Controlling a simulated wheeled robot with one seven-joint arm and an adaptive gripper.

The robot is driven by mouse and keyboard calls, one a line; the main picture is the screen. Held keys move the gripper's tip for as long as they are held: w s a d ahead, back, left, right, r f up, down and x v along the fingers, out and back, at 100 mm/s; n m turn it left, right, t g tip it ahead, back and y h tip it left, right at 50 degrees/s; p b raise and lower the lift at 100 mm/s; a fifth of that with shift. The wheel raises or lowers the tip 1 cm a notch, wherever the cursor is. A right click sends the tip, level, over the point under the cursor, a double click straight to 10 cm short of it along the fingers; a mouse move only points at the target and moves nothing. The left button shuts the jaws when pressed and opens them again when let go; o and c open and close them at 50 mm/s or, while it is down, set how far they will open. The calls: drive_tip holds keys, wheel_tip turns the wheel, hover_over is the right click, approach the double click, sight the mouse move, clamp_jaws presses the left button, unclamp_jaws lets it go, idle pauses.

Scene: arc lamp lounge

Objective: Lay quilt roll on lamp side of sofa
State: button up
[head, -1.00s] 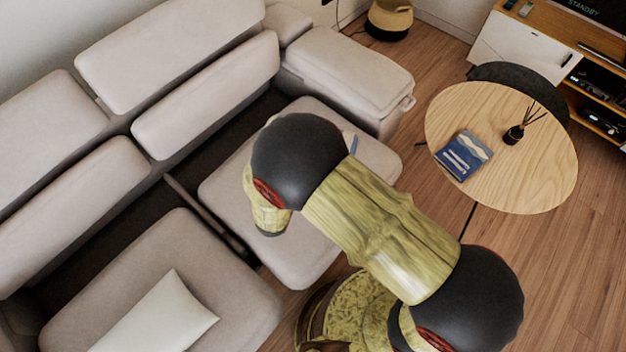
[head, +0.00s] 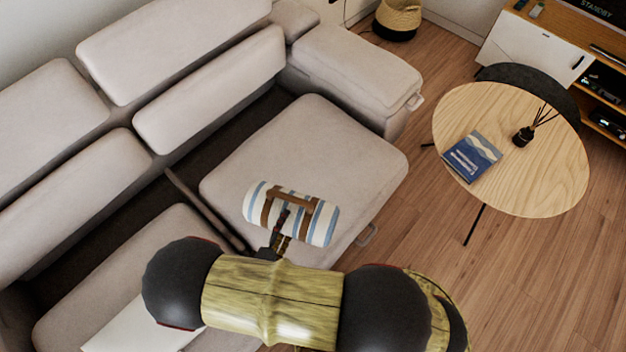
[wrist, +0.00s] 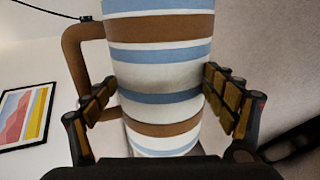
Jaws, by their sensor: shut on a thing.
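The quilt roll (head: 318,222) is white with blue stripes and brown straps, and has a brown carry handle. My gripper (head: 282,226) is shut on it; in the wrist view my gripper (wrist: 160,98) has a finger on each side of the roll (wrist: 160,72). The handle (wrist: 76,60) stands out on the left there. In the head view the roll is over the front part of the right seat cushion (head: 335,135) of the beige sofa (head: 195,50). I cannot tell whether it touches the cushion. No lamp is clearly visible.
A white pillow (head: 120,328) lies on the left seat, partly behind my arm. A round wooden table (head: 540,180) with a book (head: 472,156) and a reed diffuser (head: 522,136) stands at the right. A basket (head: 395,20) stands beyond the sofa's armrest (head: 355,65). Most of the right cushion is bare.

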drive_tip(key=w+f+b, duration=0.1)
drive_tip(key=w, duration=0.1)
drive_tip(key=w+f+b, duration=0.1)
drive_tip(key=w, duration=0.2)
drive_tip(key=w+a+f+b, duration=0.1)
drive_tip(key=w+f, duration=0.1)
drive_tip(key=w, duration=0.1)
drive_tip(key=shift+w, duration=0.1)
drive_tip(key=w+f+b, duration=0.1)
drive_tip(key=f, duration=0.2)
drive_tip(key=w+f+b, duration=0.2)
drive_tip(key=f, duration=0.1)
drive_tip(key=w+f+b, duration=0.1)
drive_tip(key=w+f, duration=0.1)
drive_tip(key=f, duration=0.1)
drive_tip(key=shift+w+a+b, duration=0.25)
drive_tip(key=shift+a+b, duration=0.05)
drive_tip(key=shift+a, duration=0.1)
drive_tip(key=o, duration=2)
drive_tip(key=shift+f, duration=0.1)
